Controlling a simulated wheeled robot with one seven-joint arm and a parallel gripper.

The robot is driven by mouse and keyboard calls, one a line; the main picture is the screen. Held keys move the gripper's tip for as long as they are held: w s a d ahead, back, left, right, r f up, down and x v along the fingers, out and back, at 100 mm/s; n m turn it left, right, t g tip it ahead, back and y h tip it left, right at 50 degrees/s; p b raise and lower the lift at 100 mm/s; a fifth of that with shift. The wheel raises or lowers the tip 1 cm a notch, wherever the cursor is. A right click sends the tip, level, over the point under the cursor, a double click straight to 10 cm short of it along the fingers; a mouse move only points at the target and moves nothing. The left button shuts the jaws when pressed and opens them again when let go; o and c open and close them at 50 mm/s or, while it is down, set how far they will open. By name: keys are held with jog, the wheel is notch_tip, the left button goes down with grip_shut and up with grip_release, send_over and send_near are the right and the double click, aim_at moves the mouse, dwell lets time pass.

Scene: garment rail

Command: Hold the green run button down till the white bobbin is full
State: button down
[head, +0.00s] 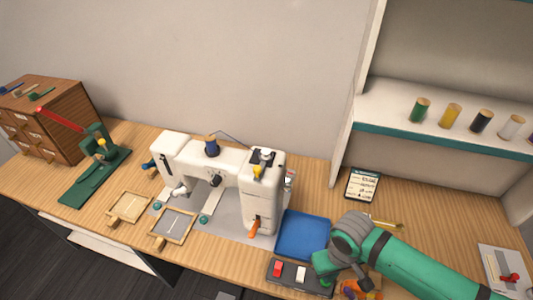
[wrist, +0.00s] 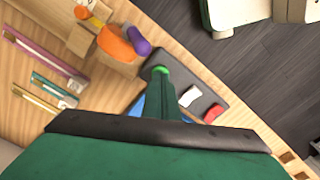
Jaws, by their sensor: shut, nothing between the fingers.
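My gripper (head: 324,266) is shut and empty, pointing down over the right end of the dark control box (head: 287,281). In the wrist view its fingertips (wrist: 163,80) meet the green run button (wrist: 160,69) or lie just over it. I cannot tell whether the button is pressed down. The box also has a white rocker (head: 300,274) and a red rocker (head: 277,268). The white sewing machine (head: 259,196) stands left of the box. A small pale piece (head: 266,152) on its top may be the white bobbin; its fill is too small to judge.
A blue mat (head: 302,236) lies behind the box. An orange and purple item (wrist: 118,43) sits close beside the button. A card (head: 363,184) stands behind my arm. Thread spools (head: 450,116) line the shelf at right. Wooden frames (head: 172,226) lie left of the machine.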

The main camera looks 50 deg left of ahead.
jog(key=shift+f, duration=0.1)
dwell(0.3)
jog(key=shift+f, duration=0.8)
dwell(6.8)
